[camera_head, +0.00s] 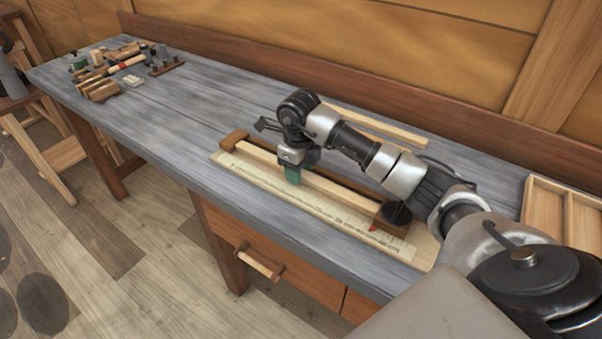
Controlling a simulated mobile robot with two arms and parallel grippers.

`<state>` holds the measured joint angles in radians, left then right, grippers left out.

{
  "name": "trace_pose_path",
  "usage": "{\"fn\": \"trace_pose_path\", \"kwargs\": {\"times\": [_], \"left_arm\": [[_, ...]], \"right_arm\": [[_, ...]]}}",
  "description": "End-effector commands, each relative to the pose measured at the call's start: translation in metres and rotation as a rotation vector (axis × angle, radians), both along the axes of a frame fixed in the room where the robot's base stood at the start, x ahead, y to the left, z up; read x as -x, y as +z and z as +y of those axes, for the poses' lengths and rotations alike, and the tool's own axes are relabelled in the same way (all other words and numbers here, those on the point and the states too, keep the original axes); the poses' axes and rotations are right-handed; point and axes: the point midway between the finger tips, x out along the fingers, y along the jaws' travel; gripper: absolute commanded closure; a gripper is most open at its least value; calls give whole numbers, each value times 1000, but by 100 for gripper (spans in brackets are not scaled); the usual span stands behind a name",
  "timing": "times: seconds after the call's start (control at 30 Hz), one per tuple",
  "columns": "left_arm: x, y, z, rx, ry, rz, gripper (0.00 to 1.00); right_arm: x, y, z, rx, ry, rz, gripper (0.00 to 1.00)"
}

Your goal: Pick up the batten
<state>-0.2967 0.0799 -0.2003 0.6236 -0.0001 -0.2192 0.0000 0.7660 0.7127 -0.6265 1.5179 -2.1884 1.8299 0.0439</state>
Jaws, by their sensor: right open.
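A long pale wooden strip (340,192), which looks like the batten, lies along a ruled board (262,180) on the workbench, between brown end blocks. My right gripper (292,176) is open and points down at this strip, left of its middle. Its green fingertip pad hides part of the strip; I cannot tell whether it touches. A second pale strip (385,128) lies farther back on the bench, partly hidden by my right arm. My left gripper is out of view.
The grey workbench (190,115) is clear left of the board. Tools and wooden blocks (104,87) sit at its far left end. A brown wooden rail (230,55) runs along the back. A divided wooden tray (545,208) is at the right. A drawer handle (260,262) sticks out in front.

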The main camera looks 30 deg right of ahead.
Motion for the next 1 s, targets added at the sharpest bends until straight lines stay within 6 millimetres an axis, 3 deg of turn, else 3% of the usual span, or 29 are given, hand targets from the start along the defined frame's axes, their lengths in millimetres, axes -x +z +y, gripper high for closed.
{"fn": "trace_pose_path", "kwargs": {"times": [0.07,0.3,0.37,0.63,1.0], "left_arm": [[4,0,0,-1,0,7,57],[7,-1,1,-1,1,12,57],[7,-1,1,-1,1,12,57],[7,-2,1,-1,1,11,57],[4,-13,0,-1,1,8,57]], "right_arm": [[0,0,0,0,0,0,59],[0,0,0,0,0,0,96],[0,1,0,0,0,-1,100],[-1,9,0,0,0,-4,100],[-1,79,0,1,0,-6,100]]}}
